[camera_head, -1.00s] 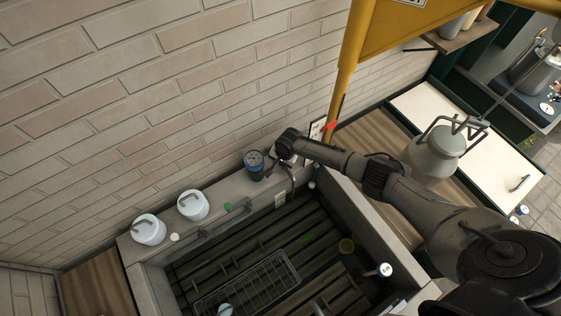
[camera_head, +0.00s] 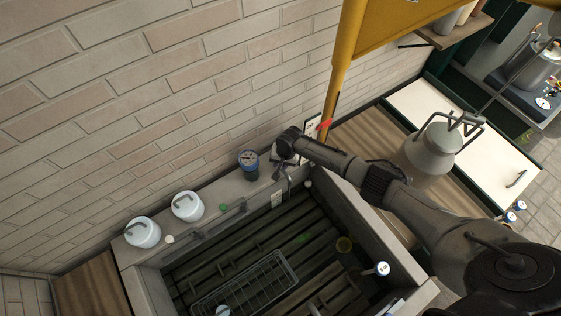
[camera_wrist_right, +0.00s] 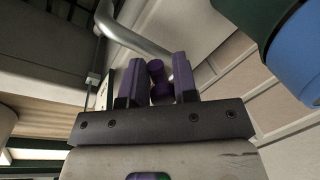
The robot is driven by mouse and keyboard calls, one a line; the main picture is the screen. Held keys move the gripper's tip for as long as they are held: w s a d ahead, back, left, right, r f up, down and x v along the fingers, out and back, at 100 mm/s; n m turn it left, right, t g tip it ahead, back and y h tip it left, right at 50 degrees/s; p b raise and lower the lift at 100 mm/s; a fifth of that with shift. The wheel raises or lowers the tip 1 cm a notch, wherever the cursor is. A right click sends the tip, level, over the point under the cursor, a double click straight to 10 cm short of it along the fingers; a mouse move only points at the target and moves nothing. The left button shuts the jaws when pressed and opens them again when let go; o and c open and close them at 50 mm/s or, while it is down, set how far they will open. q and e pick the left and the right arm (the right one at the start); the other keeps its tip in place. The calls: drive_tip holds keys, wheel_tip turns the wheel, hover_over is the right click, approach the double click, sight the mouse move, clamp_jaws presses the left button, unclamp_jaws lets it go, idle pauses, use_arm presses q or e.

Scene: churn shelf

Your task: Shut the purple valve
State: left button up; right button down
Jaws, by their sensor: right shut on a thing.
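The purple valve (camera_wrist_right: 158,82) shows in the right wrist view as a small knobbed handle beside a grey metal pipe (camera_wrist_right: 140,42). It sits between the two fingers of my right gripper (camera_wrist_right: 158,88), which is shut on it. In the head view my right arm reaches to the far right corner of the sink, by the tap (camera_head: 287,185). The wrist hides the valve and the fingertips there. My left gripper is in neither view.
A blue-topped dark container (camera_head: 249,167) stands on the sink ledge close to my right wrist. Two white lidded tubs (camera_head: 187,206) stand further left. The sink basin (camera_head: 350,205) holds a wire rack (camera_head: 245,285). A metal churn (camera_head: 430,150) is beyond my right arm.

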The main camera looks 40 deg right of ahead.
drive_tip(key=shift+d, duration=0.15)
drive_tip(key=c, duration=1.1)
unclamp_jaws()
drive_tip(key=shift+s, duration=0.1)
drive_tip(key=r, duration=0.4)
drive_tip(key=s+d+r, duration=0.1)
drive_tip(key=r, duration=0.4)
drive_tip(key=s+d+r, duration=0.1)
drive_tip(key=r, duration=0.3)
drive_tip(key=shift+r, duration=0.25)
